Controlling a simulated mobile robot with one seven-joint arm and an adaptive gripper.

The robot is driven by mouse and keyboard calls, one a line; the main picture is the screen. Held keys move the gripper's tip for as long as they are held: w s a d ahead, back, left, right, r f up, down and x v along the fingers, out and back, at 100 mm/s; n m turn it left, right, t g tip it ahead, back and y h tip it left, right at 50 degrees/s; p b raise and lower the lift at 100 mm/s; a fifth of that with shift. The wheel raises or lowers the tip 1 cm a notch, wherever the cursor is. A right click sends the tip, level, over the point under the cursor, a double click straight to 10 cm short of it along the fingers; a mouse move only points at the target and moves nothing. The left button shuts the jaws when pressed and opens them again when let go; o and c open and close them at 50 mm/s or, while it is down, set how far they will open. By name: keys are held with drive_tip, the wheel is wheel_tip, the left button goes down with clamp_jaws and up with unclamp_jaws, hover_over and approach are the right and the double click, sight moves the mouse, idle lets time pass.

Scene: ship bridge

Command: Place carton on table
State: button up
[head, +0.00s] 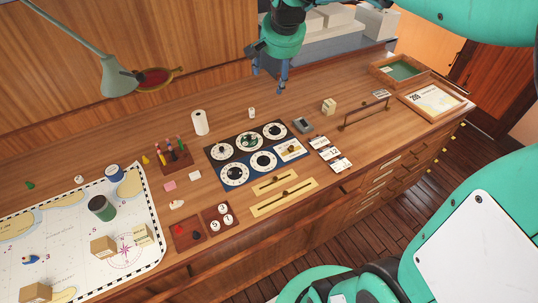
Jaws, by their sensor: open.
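The long wooden table (227,115) runs across the view. Several small carton-like boxes show, and I cannot tell which one the task means. A brown box (102,247), a pale printed box (143,235) and another brown box (36,294) stand on the sea chart at the lower left. A small cream box (329,106) stands on the bare wood right of the dial panel. My gripper (270,80) is above the back of the table, pointing down, open, with nothing seen between its fingers. It is apart from all these boxes.
The sea chart (70,221) carries a dark green can (101,208). A dial panel (257,155), a white roll (200,122) and a desk lamp (117,78) take up the middle and back. Trays (431,100) lie at the right end. Bare wood shows behind the panel.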

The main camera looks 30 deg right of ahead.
drive_tip(key=s+a+n, duration=0.2)
drive_tip(key=s+a, duration=0.3)
drive_tip(key=s, duration=0.3)
drive_tip(key=s+a+f+n, duration=0.1)
drive_tip(key=s+a+n, duration=0.2)
drive_tip(key=s, duration=0.6)
drive_tip(key=s+a+f+n+t+y, duration=0.1)
drive_tip(key=s+a+n, duration=0.2)
drive_tip(key=s+a, duration=0.5)
drive_tip(key=shift+s+f, duration=0.2)
drive_tip(key=shift+s, duration=0.45)
drive_tip(key=shift+f, duration=0.1)
wheel_tip(320, 180, down, 11)
drive_tip(key=b, duration=1.1)
